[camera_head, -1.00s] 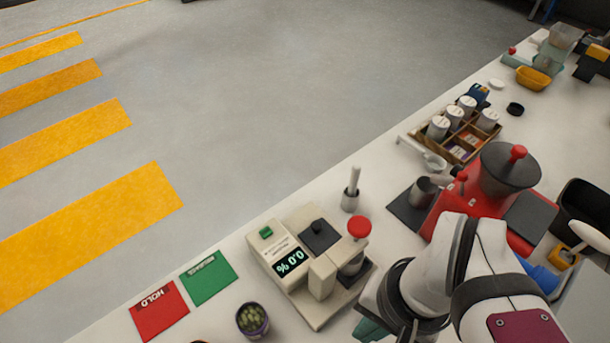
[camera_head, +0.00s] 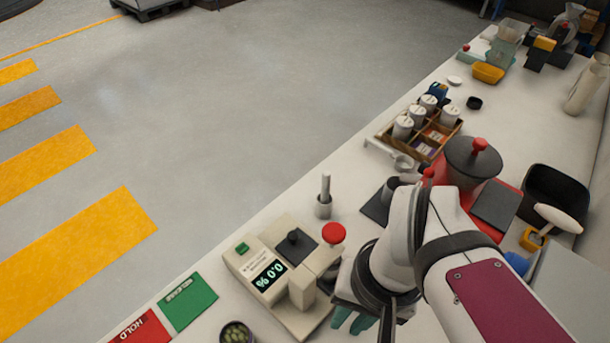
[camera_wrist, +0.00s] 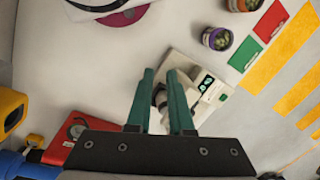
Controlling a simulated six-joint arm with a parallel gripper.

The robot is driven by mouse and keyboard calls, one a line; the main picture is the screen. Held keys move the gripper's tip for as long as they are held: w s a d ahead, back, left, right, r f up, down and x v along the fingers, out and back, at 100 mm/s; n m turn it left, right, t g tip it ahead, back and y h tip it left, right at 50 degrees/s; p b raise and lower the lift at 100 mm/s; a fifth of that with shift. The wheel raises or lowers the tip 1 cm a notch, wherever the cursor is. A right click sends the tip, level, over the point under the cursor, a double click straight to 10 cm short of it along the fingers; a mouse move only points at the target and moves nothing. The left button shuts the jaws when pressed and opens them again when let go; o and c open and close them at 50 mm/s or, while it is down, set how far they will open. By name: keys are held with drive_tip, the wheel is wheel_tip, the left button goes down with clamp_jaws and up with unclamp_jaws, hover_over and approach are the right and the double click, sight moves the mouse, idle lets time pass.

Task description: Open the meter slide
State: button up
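The beige meter (camera_head: 298,296) stands on the bench in the head view, its display reading 0.0 %. Which part is the slide I cannot tell for certain. In the wrist view the meter (camera_wrist: 208,88) is partly hidden behind the fingers. My gripper (camera_wrist: 161,73) has two teal fingers spread apart with nothing clearly held; part of the meter shows beyond and between them. In the head view my gripper (camera_head: 352,319) is right of the meter, partly hidden by my wrist.
A green card (camera_head: 188,301) and a red card (camera_head: 140,330) lie left of the meter. A red grinder (camera_head: 474,160) and a wooden rack of canisters (camera_head: 424,138) stand farther along the bench.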

sight(293, 235)
drive_tip(key=o, duration=0.5)
drive_tip(key=w+n, duration=0.3)
drive_tip(key=w, duration=0.1)
drive_tip(key=w+a+r+n, duration=0.1)
drive_tip(key=w+n, duration=0.3)
drive_tip(key=w+a+r+n, duration=0.1)
drive_tip(key=w+n, duration=0.2)
drive_tip(key=w, duration=0.1)
drive_tip(key=shift+w+a+n+h, duration=0.1)
drive_tip(key=shift+a+n+h, duration=0.1)
drive_tip(key=shift+n+h, duration=0.15)
drive_tip(key=shift+c, duration=0.2)
drive_tip(key=shift+o, duration=0.8)
drive_tip(key=w+a+f+n, duration=0.3)
drive_tip(key=w+a+n, duration=0.2)
drive_tip(key=w+n, duration=0.5)
drive_tip(key=shift+w+h, duration=0.45)
drive_tip(key=shift+w, duration=0.1)
drive_tip(key=shift+n, duration=0.55)
drive_tip(key=f, duration=1.4)
drive_tip(key=shift+w+a+f, duration=0.15)
drive_tip(key=shift+w+f, duration=0.1)
drive_tip(key=shift+f, duration=0.7)
clamp_jaws()
drive_tip(key=shift+r, duration=0.1)
